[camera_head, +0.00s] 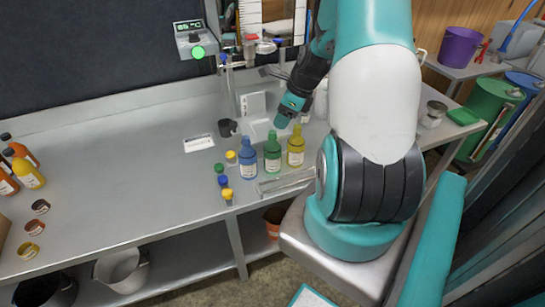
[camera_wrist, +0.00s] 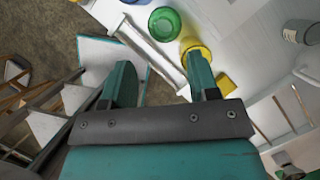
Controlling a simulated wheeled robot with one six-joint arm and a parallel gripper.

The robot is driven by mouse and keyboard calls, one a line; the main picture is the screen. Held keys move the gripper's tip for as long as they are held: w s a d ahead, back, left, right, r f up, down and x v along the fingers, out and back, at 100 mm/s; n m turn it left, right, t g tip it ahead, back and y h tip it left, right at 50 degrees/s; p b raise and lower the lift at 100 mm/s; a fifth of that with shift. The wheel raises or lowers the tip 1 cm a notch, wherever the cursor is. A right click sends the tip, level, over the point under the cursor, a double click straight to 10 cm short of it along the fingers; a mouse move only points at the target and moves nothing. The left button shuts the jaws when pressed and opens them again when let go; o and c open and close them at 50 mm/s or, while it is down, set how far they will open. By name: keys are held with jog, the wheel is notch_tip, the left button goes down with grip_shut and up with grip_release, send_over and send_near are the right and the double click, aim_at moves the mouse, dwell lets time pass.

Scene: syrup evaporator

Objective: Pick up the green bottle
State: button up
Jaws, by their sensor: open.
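The green bottle (camera_head: 272,152) stands upright on the metal bench, between a blue bottle (camera_head: 248,160) on its left and a yellow bottle (camera_head: 296,146) on its right. My gripper (camera_head: 282,120) is above and behind the bottles, close to the green one's neck in the picture. In the wrist view the green bottle (camera_wrist: 164,24) lies beyond my open, empty fingers (camera_wrist: 160,64), near the top edge. The yellow bottle (camera_wrist: 197,48) is beside the right fingertip, and I cannot tell if they touch. The blue bottle is cut off at the top edge.
Orange bottles (camera_head: 26,174) are at the far left.

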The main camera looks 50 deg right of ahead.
aim_at(272, 136)
jog(key=x, duration=0.8)
jog(key=shift+w+d+f+p, duration=0.1)
jog(key=shift+w+d+p, duration=0.1)
jog(key=shift+p, duration=0.2)
grip_shut()
